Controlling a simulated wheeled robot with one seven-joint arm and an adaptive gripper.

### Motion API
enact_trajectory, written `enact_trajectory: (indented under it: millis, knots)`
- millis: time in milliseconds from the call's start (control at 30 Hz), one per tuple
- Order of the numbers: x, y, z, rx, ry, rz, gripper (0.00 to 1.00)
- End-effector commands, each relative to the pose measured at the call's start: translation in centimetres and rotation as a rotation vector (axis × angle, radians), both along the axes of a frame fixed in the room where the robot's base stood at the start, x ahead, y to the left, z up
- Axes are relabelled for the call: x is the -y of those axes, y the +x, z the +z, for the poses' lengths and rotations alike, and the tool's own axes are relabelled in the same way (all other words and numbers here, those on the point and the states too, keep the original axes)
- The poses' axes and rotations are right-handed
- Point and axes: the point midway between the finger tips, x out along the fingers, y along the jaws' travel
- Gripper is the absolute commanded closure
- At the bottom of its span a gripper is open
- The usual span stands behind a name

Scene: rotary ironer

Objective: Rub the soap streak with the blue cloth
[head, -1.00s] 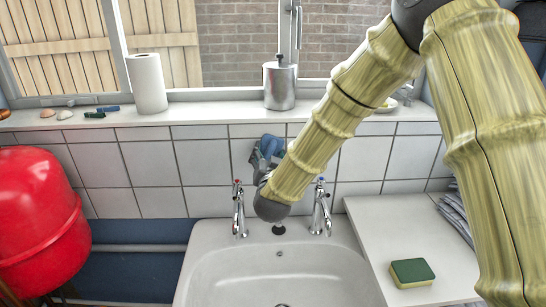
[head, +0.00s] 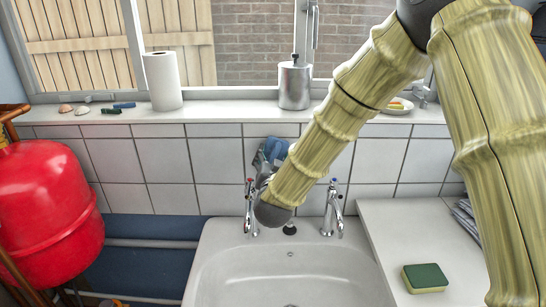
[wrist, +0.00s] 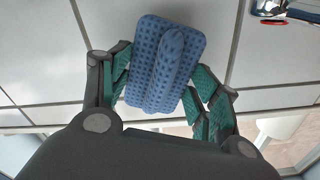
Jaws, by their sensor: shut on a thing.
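The blue cloth (head: 276,149) is a dimpled, folded pad with a raised ridge, in front of the white wall tiles above the sink. In the wrist view the cloth (wrist: 150,83) sits between the green-padded fingers of my gripper (wrist: 163,88), which is shut on it. In the head view my gripper (head: 264,166) is partly hidden by my arm. The cloth is at the tiles, but I cannot tell whether it touches them. I cannot make out the soap streak in either view; the cloth and my arm cover part of the wall.
Two taps (head: 250,208) (head: 333,210) stand behind the white sink (head: 225,262). A steel dispenser (head: 294,87) and a paper roll (head: 163,82) stand on the sill. A sponge (head: 425,278) lies on the right counter. A red tank (head: 45,205) is at left.

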Motion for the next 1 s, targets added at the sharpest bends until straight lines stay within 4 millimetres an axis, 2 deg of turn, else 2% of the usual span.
enact_trajectory:
  millis: [500, 1000]
  knots:
    - [0.0, -3.8, 0.0, -0.001, -0.001, 0.0, 0.57]
    - [0.0, -4.3, 0.0, 0.0, -0.001, 0.0, 0.57]
